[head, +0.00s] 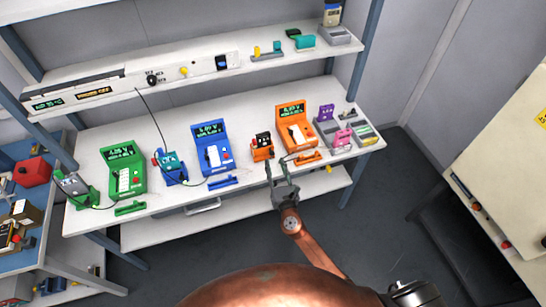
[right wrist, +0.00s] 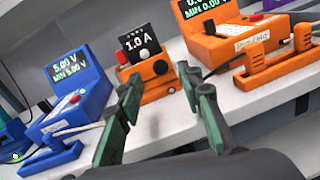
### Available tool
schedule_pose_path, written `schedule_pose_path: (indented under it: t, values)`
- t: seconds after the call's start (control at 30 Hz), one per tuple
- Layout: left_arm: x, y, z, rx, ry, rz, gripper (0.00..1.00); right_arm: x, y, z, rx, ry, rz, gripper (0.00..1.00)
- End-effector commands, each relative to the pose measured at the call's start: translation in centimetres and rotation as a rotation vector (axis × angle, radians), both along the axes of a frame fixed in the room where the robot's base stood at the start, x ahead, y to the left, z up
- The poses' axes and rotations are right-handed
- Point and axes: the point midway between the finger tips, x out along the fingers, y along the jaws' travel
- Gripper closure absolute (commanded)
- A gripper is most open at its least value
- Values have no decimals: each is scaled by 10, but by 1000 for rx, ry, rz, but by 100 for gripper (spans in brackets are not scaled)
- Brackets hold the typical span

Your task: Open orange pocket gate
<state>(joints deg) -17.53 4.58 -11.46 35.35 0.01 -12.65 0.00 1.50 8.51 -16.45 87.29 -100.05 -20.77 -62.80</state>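The orange pocket unit (head: 295,128) with a green-lit display stands on the bench right of centre. A low orange bar-shaped piece, which looks like its gate (head: 306,158), sits at its front by the bench edge. In the right wrist view this orange gate (right wrist: 278,66) is at the right, with a dark cable near it. My right gripper (head: 277,172) is open and empty at the bench's front edge, left of the gate and apart from it. Its two green-padded fingers (right wrist: 163,90) are spread in the right wrist view. My left gripper is not in view.
A small orange box reading 1.0 A (right wrist: 145,60) stands left of the orange unit. A blue unit (head: 212,147) and a green unit (head: 123,172) stand farther left, each with a similar bar. Pink and grey items (head: 335,132) stand to the right.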

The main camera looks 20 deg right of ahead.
Motion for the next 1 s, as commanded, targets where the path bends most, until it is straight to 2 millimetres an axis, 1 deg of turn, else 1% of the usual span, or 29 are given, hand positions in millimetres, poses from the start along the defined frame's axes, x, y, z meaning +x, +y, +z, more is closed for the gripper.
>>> schedule_pose_path:
  t: [0.03,0.1,0.2,0.3,0.4,0.67,1.0]
  values:
    - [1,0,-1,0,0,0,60,10,0,0,0,-1,0,66]
    - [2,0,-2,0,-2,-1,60,20,-1,0,1,-1,0,66]
    - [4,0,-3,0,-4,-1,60,33,-2,-1,1,0,-1,66]
    - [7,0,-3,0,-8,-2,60,41,-2,-1,1,1,-1,66]
    - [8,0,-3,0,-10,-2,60,45,-3,-1,2,1,0,66]
    - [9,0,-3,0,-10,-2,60,45,-3,-1,3,1,-1,67]
    - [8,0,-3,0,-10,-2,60,45,-3,-1,3,1,-1,90]
